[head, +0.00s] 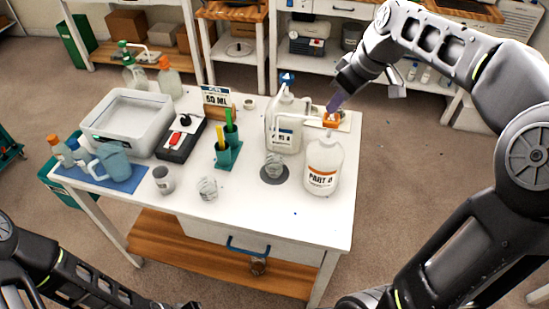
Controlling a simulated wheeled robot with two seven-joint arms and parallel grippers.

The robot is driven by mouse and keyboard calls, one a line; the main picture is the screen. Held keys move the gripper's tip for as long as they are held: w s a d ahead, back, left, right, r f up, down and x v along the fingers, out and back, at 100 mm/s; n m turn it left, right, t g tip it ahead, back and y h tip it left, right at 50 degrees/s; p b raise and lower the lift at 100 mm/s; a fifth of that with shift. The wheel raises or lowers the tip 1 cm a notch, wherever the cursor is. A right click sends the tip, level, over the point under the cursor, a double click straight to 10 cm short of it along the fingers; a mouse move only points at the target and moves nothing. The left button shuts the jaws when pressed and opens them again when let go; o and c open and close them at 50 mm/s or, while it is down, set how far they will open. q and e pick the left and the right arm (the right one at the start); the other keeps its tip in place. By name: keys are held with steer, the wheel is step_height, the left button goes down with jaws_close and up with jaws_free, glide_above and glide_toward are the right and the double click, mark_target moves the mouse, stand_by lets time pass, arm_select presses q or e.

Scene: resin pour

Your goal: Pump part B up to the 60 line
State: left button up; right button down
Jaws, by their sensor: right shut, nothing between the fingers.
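The white bottle with an orange-striped label that seems to read PART B (323,165) stands upright at the right side of the white table, with an orange pump head (331,119) on top.
A large white jug with a blue top (287,122) stands behind the cup. The front right tabletop is clear.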

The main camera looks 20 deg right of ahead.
mark_target(334, 118)
stand_by(0.5)
steer(key=shift+f+b, duration=0.55)
steer(key=shift+f, duration=0.1)
steer(key=shift+f+b, duration=1.45)
steer(key=shift+f, duration=0.3)
steer(key=shift+r+p, duration=1.45)
steer(key=shift+r, duration=0.55)
